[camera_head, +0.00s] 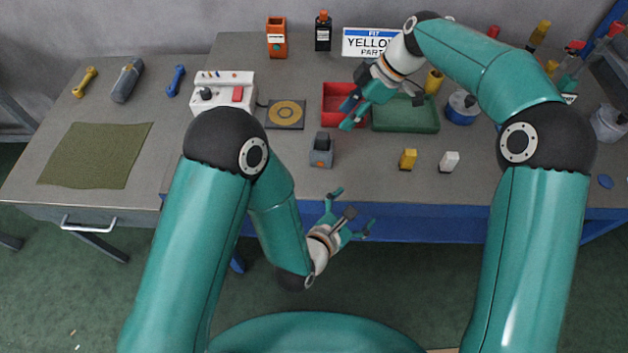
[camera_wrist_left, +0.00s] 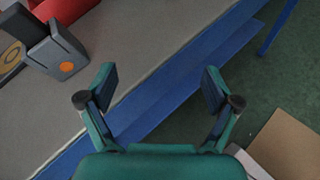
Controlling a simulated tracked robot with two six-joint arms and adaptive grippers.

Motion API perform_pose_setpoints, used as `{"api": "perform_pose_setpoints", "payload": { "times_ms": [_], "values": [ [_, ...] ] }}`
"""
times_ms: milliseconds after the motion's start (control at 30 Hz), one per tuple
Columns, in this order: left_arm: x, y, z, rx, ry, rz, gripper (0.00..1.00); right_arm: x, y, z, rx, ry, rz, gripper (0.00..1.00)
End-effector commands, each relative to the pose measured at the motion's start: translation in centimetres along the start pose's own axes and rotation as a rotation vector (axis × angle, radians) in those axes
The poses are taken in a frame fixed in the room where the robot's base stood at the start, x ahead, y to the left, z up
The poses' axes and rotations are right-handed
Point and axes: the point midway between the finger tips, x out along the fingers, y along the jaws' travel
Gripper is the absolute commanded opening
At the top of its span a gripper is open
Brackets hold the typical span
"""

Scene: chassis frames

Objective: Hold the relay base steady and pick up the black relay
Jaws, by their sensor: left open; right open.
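The grey relay base (camera_head: 321,159) stands near the front edge of the bench, with the dark relay (camera_head: 322,141) seated upright in it. In the left wrist view the base (camera_wrist_left: 55,58) shows an orange dot, and the dark relay (camera_wrist_left: 22,24) is partly cut off at the upper left. My left gripper (camera_head: 353,210) is open and empty in front of the bench edge, apart from the base; its spread fingers also show in the left wrist view (camera_wrist_left: 158,88). My right gripper (camera_head: 347,114) is open over the red tray, behind and right of the base, touching neither.
A red tray (camera_head: 331,91) and a green tray (camera_head: 431,127) stand behind. Yellow (camera_head: 408,159) and white (camera_head: 449,161) blocks stand to the right. A control box (camera_head: 222,92) and a dark pad (camera_head: 285,124) are left. A sign (camera_head: 362,43) reads "FIT YELLOW PART", partly covered.

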Motion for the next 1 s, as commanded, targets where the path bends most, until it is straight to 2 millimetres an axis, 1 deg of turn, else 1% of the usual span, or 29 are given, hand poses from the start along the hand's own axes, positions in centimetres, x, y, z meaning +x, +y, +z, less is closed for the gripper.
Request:
{"api": "perform_pose_setpoints", "payload": {
  "times_ms": [33,100,200,300,400,500,633,733,867,1000],
  "values": [
    [-0.5,1.6,0.8,-0.056,0.016,0.063,0.9,0.0,0.0,0.0,0.0,0.0,0.0,0.42],
    [-1.3,3.8,1.4,-0.146,0.041,0.151,0.9,0.0,0.0,0.0,0.0,0.0,0.0,0.42],
    [-2.7,6.3,2.1,-0.269,0.06,0.267,0.9,0.0,0.0,0.0,0.0,0.0,0.0,0.42],
    [-4.0,8.1,2.4,-0.368,0.07,0.354,0.9,0.0,0.0,0.0,0.0,0.0,0.0,0.42],
    [-4.8,9.2,2.6,-0.432,0.072,0.409,0.9,0.0,0.0,0.0,0.0,0.0,0.0,0.42],
    [-5.1,9.8,2.5,-0.465,0.074,0.438,0.9,0.0,0.0,0.0,0.0,0.0,0.0,0.42],
    [-4.5,10.3,2.3,-0.475,0.075,0.447,0.9,0.0,0.0,0.0,-0.001,0.0,0.0,0.42],
    [-3.3,10.8,2.0,-0.475,0.077,0.448,0.9,0.0,0.0,0.0,-0.001,0.0,0.0,0.42],
    [-1.3,11.7,1.7,-0.475,0.076,0.447,0.9,0.0,0.0,-0.1,-0.001,0.0,0.0,0.42],
    [1.3,12.8,1.2,-0.474,0.076,0.447,0.9,0.0,0.0,-0.1,-0.001,0.0,-0.001,0.42]
  ]
}}
